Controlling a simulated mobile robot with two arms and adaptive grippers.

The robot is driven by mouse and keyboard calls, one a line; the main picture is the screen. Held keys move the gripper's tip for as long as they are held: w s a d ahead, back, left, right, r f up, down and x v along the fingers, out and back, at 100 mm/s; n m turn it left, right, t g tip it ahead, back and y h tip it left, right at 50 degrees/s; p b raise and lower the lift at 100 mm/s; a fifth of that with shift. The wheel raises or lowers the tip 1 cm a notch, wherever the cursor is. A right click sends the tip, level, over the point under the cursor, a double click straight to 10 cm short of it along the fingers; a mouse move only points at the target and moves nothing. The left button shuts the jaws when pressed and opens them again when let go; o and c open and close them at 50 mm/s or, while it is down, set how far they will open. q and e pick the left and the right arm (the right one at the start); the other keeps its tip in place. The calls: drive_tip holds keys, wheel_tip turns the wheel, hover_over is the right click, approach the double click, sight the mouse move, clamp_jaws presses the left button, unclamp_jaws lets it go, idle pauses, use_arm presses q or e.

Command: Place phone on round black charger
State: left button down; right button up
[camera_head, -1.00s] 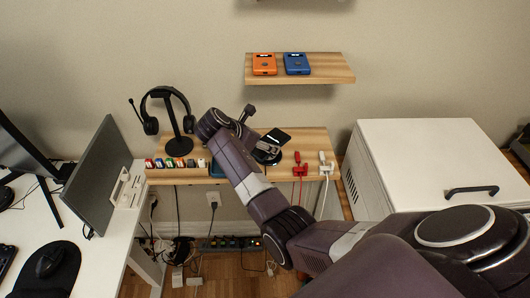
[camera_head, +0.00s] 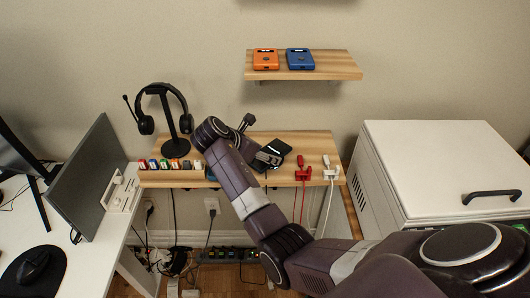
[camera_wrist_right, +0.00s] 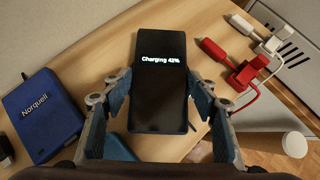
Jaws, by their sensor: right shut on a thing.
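The black phone (camera_wrist_right: 160,80) lies between the fingers of my right gripper (camera_wrist_right: 160,108) in the right wrist view, and its lit screen reads "Charging 42%". In the head view my right gripper (camera_head: 268,158) is shut on the phone (camera_head: 282,146) at the wooden desk shelf. The round black charger cannot be made out separately; the phone and gripper cover that spot. The screen text suggests contact with it. My left gripper is not in view.
A blue Norquell box (camera_wrist_right: 42,115) lies left of the phone. Red (camera_head: 302,171) and white (camera_head: 330,168) plugs with cables are to the right. A headset on a stand (camera_head: 163,120) is left. Orange (camera_head: 265,59) and blue (camera_head: 300,59) devices sit on the upper shelf.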

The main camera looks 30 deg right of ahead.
drive_tip(key=o, duration=1.3)
drive_tip(key=shift+f, duration=0.1)
drive_tip(key=shift+r+b, duration=0.35)
drive_tip(key=v, duration=1.1)
drive_tip(key=shift+a+r, duration=0.25)
drive_tip(key=shift+a, duration=0.05)
drive_tip(key=shift+s, duration=0.1)
